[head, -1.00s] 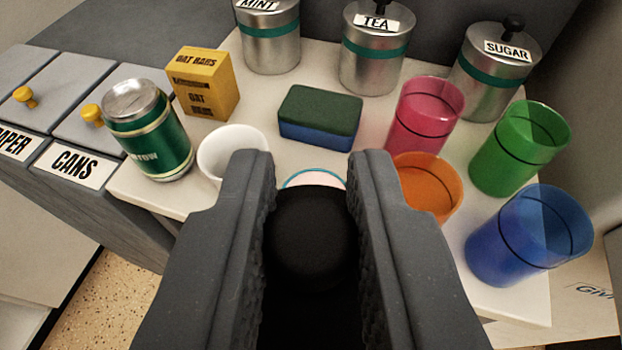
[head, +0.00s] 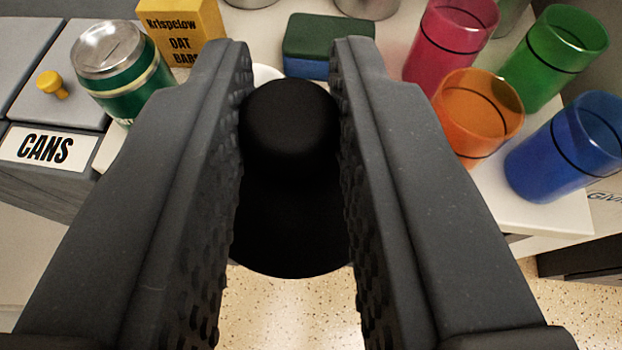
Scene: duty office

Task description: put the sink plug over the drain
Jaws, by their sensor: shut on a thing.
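My gripper (head: 292,115) is shut on a black round thing with a knob on top and a wider disc below, which looks like the sink plug (head: 290,225). The knob sits between the two grey fingers. The plug is held at the front edge of the white counter, with speckled floor showing just below it in the picture. No sink or drain shows in this view.
Behind the fingers are a green can (head: 121,65), an oat bar box (head: 182,30), a green and blue sponge (head: 322,42) and a mostly hidden white cup (head: 266,74). Pink (head: 447,40), orange (head: 476,115), green (head: 552,60) and blue (head: 568,145) tumblers stand at right. A CANS bin (head: 45,148) is at left.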

